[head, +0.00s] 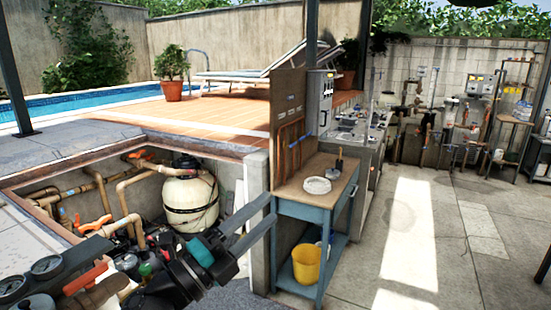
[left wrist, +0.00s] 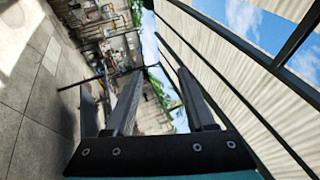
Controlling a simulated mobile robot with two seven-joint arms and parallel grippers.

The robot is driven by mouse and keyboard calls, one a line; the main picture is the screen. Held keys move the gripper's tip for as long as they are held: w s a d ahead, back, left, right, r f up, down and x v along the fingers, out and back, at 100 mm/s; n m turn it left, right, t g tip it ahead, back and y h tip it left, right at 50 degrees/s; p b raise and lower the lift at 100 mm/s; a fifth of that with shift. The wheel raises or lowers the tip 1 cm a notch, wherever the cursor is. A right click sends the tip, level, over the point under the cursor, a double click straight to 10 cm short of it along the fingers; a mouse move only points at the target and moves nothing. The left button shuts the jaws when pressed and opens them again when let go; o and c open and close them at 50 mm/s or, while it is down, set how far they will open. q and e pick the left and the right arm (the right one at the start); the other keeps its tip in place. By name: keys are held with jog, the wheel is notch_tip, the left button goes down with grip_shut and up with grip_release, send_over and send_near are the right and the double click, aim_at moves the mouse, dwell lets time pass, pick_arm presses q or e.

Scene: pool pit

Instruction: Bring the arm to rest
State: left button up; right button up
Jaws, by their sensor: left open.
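My left gripper (head: 268,208) reaches in from the bottom left of the head view, over the edge of the sunken pit. Its two grey fingers are spread apart with nothing between them, and they point up and right toward the blue workbench (head: 283,208). In the left wrist view my left gripper (left wrist: 158,75) also shows its two fingers apart and empty. The wrist view is tilted, with paving to the left and a ribbed roof to the right. My right gripper is in neither view.
The pit holds a cream filter tank (head: 190,197) and several pipes. A white coiled item (head: 317,185) lies on the workbench, and a yellow bucket (head: 307,264) stands on its lower shelf. A pressure gauge (head: 46,265) is at bottom left. The paved floor (head: 420,225) to the right is largely clear.

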pick_arm(q)
jog(key=s+a+f+n+y, duration=0.2)
jog(key=a+f+n+y, duration=0.5)
jog(key=n, duration=0.4)
jog(key=s+a+f+n+y, duration=0.2)
jog(key=a+f+n+y, duration=0.4)
jog(key=f+n+y, duration=0.4)
jog(key=s+f+n+g, duration=0.2)
jog(key=s+f+g, duration=0.25)
jog(key=s, duration=0.35)
jog(key=s+f+n+g+h, duration=0.1)
jog(key=s+f+n+g, duration=0.15)
jog(key=s+f, duration=0.35)
jog(key=s+f+n+g, duration=0.2)
jog(key=s+f+g, duration=0.15)
jog(key=s, duration=0.55)
notch_tip(320, 180, down, 26)
jog(key=s+r+g+b, duration=0.1)
jog(key=g+b, duration=0.1)
jog(key=b, duration=0.2)
jog(key=s+a+f+m+g+b, duration=0.1)
jog(key=s+a+f+b, duration=0.2)
jog(key=s+f, duration=1.2)
notch_tip(320, 180, down, 3)
jog(key=shift+s+a+f+b, duration=0.1)
jog(key=shift+s+a+b, duration=0.05)
jog(key=shift+s+b, duration=0.2)
